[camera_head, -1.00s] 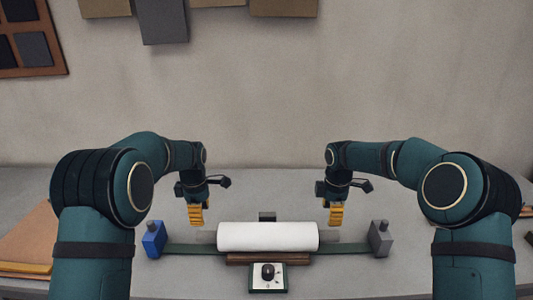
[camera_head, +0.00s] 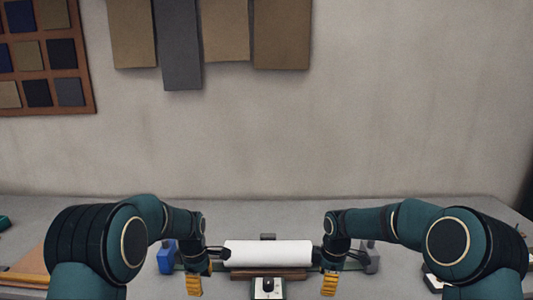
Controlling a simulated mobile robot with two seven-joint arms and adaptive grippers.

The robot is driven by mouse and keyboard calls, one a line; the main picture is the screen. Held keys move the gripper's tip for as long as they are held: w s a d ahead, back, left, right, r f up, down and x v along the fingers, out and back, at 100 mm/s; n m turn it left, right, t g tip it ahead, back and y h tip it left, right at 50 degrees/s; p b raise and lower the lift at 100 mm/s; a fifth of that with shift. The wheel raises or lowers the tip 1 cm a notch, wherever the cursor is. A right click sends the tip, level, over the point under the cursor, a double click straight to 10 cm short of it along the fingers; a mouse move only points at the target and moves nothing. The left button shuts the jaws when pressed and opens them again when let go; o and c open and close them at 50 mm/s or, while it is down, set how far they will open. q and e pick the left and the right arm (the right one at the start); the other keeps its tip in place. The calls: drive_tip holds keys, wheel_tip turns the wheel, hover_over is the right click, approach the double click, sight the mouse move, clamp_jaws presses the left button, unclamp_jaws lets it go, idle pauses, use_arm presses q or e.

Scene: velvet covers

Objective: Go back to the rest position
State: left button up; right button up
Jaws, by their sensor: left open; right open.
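My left gripper (camera_head: 194,286) hangs at the left of the white roll, its yellow fingers pointing down, open and empty. My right gripper (camera_head: 329,286) hangs at the roll's right, also open and empty, fingers down. The white roll (camera_head: 268,253) lies level across a stand between the two grippers. A small white control box with a dark knob (camera_head: 267,287) sits in front of the roll.
The grey table (camera_head: 268,208) is bare behind the roll. Brown sheets (camera_head: 22,281) lie at the left edge. Fabric pieces (camera_head: 181,45) hang on the back wall beside a framed swatch board (camera_head: 47,62).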

use_arm(q)
drive_tip(key=s+d+f+m+h, duration=0.2)
drive_tip(key=s+d+f+m, duration=0.2)
drive_tip(key=s+f+m, duration=0.7)
use_arm(e)
drive_tip(key=s+a+f+m+y, duration=0.1)
drive_tip(key=s+a+f+m, duration=0.25)
drive_tip(key=s+f, duration=0.3)
drive_tip(key=s+a+f+m+y, duration=0.2)
drive_tip(key=s+a+f+m, duration=0.1)
drive_tip(key=s+f+m, duration=0.3)
use_arm(q)
drive_tip(key=s+d+f+m, duration=0.1)
drive_tip(key=s+d+f, duration=0.1)
drive_tip(key=s, duration=0.6)
drive_tip(key=s+d+f+m+t+h, duration=0.1)
drive_tip(key=s+d+f+m, duration=0.1)
drive_tip(key=s, duration=0.6)
drive_tip(key=shift+x, duration=0.95)
use_arm(e)
drive_tip(key=s+f+m, duration=0.2)
drive_tip(key=s+m, duration=0.2)
drive_tip(key=s, duration=0.3)
drive_tip(key=s+f+m+t, duration=0.1)
drive_tip(key=s+f+m, duration=0.2)
drive_tip(key=s, duration=0.4)
drive_tip(key=shift+s+a+m, duration=0.2)
drive_tip(key=shift+s+m, duration=0.1)
drive_tip(key=shift+m, duration=0.55)
